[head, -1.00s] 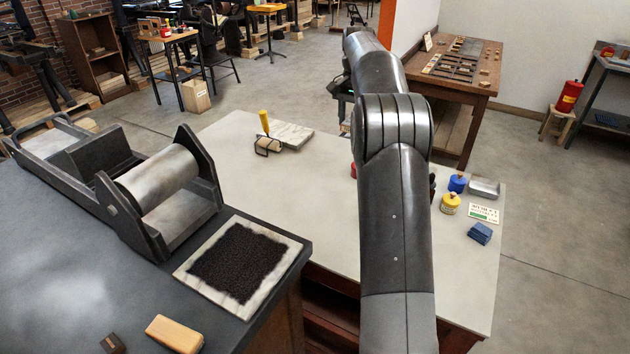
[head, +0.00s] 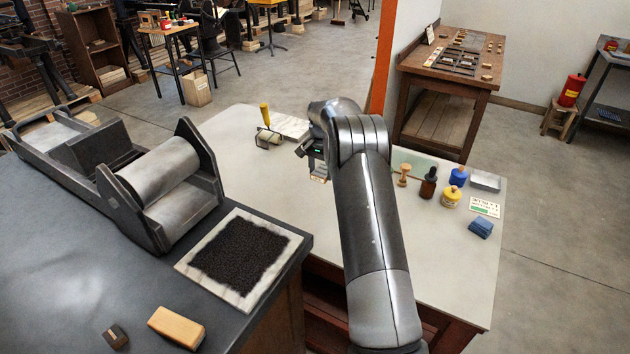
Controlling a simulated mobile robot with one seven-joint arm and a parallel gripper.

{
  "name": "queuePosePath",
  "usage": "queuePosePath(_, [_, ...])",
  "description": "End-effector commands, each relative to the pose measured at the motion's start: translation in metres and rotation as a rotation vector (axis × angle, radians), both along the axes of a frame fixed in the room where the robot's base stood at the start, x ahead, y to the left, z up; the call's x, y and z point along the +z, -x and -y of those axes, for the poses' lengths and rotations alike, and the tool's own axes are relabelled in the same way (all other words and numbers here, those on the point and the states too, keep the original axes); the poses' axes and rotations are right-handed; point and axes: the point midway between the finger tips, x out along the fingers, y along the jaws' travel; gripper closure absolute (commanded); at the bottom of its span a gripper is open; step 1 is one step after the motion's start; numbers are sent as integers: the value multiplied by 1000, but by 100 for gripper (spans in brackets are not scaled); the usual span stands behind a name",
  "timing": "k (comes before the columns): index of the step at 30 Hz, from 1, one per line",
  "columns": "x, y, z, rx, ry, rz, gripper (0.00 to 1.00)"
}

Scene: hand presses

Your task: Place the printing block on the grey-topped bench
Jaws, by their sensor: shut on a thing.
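My gripper (head: 317,164) is beyond my forearm in the head view, over the pale-topped table (head: 235,118). It is shut on a small pale wooden piece, apparently the printing block (head: 319,174), which shows just below it. My arm hides part of the gripper and block, and I cannot tell how far above the table the block is. The grey-topped bench (head: 60,285) is at the left and front, its top dark grey.
On the grey top are a roller press (head: 160,175), an inked slab (head: 240,215), a tan wooden block (head: 176,327) and a small dark block (head: 116,336). A brayer (head: 267,135), bottle (head: 428,183) and jars (head: 451,197) stand on the pale table.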

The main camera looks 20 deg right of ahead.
Motion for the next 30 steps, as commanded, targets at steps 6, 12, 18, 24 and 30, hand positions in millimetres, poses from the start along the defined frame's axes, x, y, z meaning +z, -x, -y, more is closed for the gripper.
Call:
queuePosePath(6, [-13, -13, -17, 0, 0, 0, 74])
queuePosePath(12, [-33, -13, -17, 0, 1, -2, 74])
queuePosePath(18, [-53, -14, -17, 0, 1, 1, 74])
queuePosePath(24, [-53, -14, -17, 0, 1, 1, 74])
queuePosePath(30, [-56, -14, -17, 0, 1, 1, 44])
